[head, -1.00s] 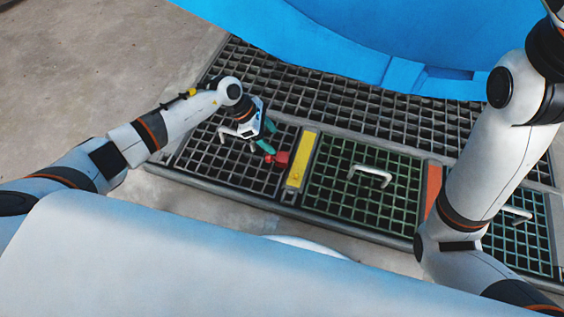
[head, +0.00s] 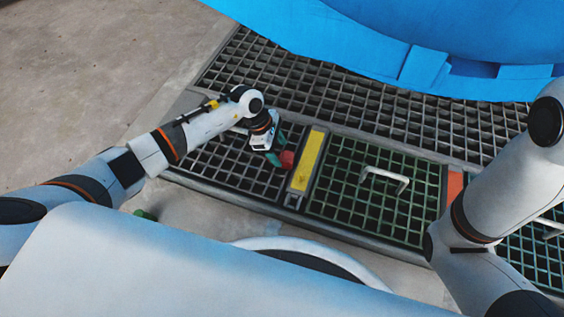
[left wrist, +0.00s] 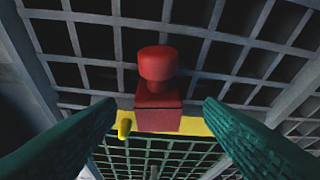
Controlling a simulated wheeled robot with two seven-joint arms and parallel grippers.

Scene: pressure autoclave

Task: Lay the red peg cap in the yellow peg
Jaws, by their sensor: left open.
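The red peg cap (head: 287,159), a block with a round knob, is just left of the yellow strip (head: 311,158) in the head view. In the left wrist view the cap (left wrist: 158,95) is between my left gripper's two green fingers, with gaps on both sides. My left gripper (head: 277,150) is open and points down at the cap over the left grating. The yellow peg (left wrist: 124,128) is a small stub on the yellow strip, left of the cap in the wrist view. The cap covers part of the strip there. My right gripper is out of view.
A green-framed grating (head: 365,190) with a white handle (head: 385,178) lies right of the yellow strip. A red-orange strip (head: 454,188) lies further right. A large blue curved body (head: 400,40) stands behind. A small green object (head: 144,214) lies at lower left.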

